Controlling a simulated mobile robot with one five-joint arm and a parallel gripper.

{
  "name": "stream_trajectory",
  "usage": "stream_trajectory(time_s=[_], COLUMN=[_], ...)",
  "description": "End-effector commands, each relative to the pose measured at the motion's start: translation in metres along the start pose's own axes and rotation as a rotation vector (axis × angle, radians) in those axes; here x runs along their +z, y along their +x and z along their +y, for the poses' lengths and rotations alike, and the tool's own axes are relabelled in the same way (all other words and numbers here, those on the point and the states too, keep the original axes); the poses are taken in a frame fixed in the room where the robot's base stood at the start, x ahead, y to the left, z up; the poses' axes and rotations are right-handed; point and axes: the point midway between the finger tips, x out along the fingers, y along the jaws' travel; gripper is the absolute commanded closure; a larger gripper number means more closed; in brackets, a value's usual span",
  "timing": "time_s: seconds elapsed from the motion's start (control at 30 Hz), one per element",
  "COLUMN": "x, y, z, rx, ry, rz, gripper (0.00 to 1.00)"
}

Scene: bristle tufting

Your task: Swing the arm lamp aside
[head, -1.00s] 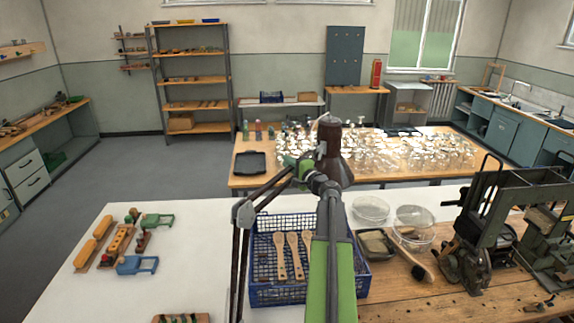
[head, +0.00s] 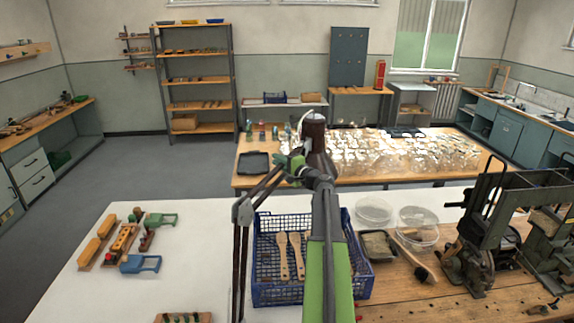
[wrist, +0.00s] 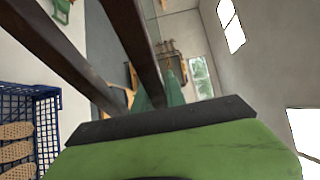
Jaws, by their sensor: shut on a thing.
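The arm lamp has a dark brown shade (head: 319,148) hanging beyond my arm, near the front edge of the glassware table. Its thin dark linkage (head: 240,252) rises from the white bench, bends at a grey joint and slants up to the right. My gripper (head: 290,165), with green parts, is at the upper end of this linkage, beside the shade, and is shut on the lamp. The exact grip spot is too small to make out. In the wrist view, two dark lamp bars (wrist: 70,50) cross above the green gripper body; the fingertips are hidden.
A blue crate (head: 282,302) with wooden brush blanks stands below my arm. Clear round dishes (head: 374,210) and a dark tray (head: 377,246) lie to its right, near dark machines (head: 490,235). Brushes and coloured holders (head: 139,264) lie at left. Glassware (head: 400,152) fills the back table.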

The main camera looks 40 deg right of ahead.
Motion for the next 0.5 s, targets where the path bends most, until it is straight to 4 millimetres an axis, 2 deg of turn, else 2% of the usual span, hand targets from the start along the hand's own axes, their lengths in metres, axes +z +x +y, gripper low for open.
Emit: stream_trajectory(time_s=[0.03, 0.2, 0.5], x=[0.001, 0.031, 0.1], y=[0.018, 0.068, 0.136], z=[-0.002, -0.003, -0.004], rx=[-0.004, -0.005, -0.007], ry=[0.001, 0.002, 0.002], rz=[-0.028, -0.167, -0.401], gripper=[1.0, 1.0, 1.0])
